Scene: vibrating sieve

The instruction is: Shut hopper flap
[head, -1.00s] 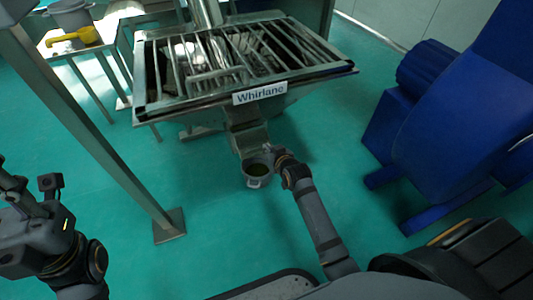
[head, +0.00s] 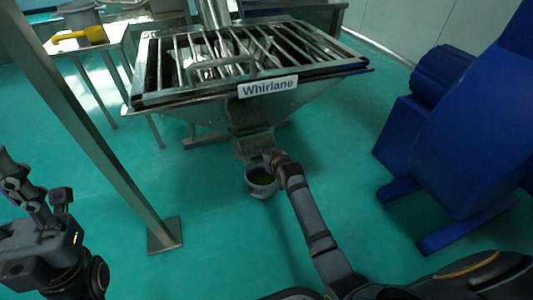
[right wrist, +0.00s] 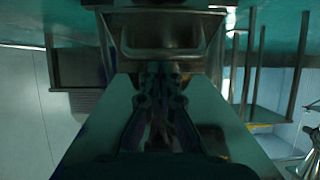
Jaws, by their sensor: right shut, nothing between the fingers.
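The hopper (head: 200,112) stands at the top centre under its barred grate. Below it is a metal outlet with a sloping plate (head: 253,143), which seems to be the flap; I cannot tell how far open it is. My right gripper (head: 272,157) is at the outlet's lower right edge, above the bowl's rim. In the right wrist view my right gripper (right wrist: 160,70) has its fingers together and empty, just in front of the box-like metal outlet (right wrist: 160,35). Contact is unclear. My left gripper (head: 15,175) is at the far left, its fingertips hard to make out.
A grey bowl (head: 261,190) with green contents stands under the outlet. A steel post (head: 110,150) rises at the left. A blue machine (head: 455,150) stands at the right. Green floor is clear between.

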